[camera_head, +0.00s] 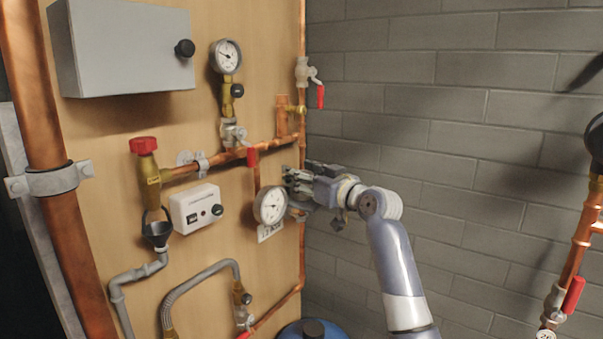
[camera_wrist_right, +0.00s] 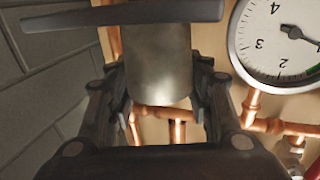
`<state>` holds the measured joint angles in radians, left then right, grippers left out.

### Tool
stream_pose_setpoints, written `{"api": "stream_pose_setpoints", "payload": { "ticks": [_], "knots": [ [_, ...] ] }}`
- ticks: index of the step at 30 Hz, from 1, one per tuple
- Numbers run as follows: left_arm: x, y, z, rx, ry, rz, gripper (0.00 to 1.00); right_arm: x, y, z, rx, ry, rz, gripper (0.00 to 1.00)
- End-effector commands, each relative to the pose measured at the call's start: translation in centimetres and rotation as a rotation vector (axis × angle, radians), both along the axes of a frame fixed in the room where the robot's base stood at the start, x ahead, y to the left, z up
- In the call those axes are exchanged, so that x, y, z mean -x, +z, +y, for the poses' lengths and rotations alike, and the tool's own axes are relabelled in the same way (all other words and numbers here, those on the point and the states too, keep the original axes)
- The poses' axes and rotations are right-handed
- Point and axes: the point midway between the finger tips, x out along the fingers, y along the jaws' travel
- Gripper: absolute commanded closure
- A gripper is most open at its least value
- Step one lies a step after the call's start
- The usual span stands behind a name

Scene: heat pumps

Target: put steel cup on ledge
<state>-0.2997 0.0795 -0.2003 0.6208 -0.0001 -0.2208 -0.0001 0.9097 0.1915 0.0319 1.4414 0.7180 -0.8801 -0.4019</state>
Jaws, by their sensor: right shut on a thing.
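My right gripper (camera_head: 293,183) reaches in from the right to the board's right edge, just above and right of the lower gauge. In the right wrist view my right gripper (camera_wrist_right: 165,103) is shut on the steel cup (camera_wrist_right: 158,62), a smooth grey-metal cylinder between its fingers. A dark flat bar (camera_wrist_right: 75,20) crosses the cup near the top of that view; I cannot tell if it is the ledge. In the head view I cannot make out the cup or the ledge clearly. My left gripper is not in view.
A round gauge (camera_head: 270,206) is close beside my right gripper; it also shows in the right wrist view (camera_wrist_right: 280,42). Copper pipes (camera_head: 225,158) with a red-handled valve run left of the gripper. A grey brick wall (camera_head: 440,110) lies behind my arm. A blue tank (camera_head: 313,330) stands below.

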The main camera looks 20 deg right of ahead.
Motion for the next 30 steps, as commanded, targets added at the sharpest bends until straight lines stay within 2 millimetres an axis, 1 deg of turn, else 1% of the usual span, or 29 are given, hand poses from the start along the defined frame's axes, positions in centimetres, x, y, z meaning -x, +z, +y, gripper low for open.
{"api": "stream_pose_setpoints", "payload": {
  "ticks": [5, 6, 8, 9, 17, 20, 22, 26, 30],
  "knots": [
    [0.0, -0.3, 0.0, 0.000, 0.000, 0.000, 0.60, 0.0, -0.3, 0.0, 0.000, 0.000, 0.000, 0.77],
    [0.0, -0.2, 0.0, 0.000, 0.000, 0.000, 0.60, 0.0, -0.3, 0.0, 0.000, 0.000, 0.000, 0.49],
    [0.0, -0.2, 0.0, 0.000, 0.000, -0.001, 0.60, 0.0, -0.3, 0.0, 0.000, 0.000, 0.000, 0.35],
    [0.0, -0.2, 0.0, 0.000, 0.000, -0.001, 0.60, 0.0, -0.3, 0.0, 0.000, 0.000, 0.001, 0.33],
    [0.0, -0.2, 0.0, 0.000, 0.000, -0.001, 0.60, 0.0, -0.2, 0.0, 0.000, 0.000, 0.001, 0.33],
    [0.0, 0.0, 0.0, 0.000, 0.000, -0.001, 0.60, 0.0, 0.1, 0.0, 0.000, 0.001, 0.000, 0.33],
    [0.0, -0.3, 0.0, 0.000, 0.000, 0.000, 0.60, 0.3, -0.1, -0.2, 0.001, 0.000, 0.001, 0.33],
    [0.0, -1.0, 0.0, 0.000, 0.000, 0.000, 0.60, 1.8, -0.3, -0.8, 0.002, -0.001, -0.002, 0.33],
    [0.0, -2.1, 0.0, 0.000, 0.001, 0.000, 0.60, 4.3, -0.4, -1.8, 0.003, -0.003, -0.002, 0.33]
  ]
}}
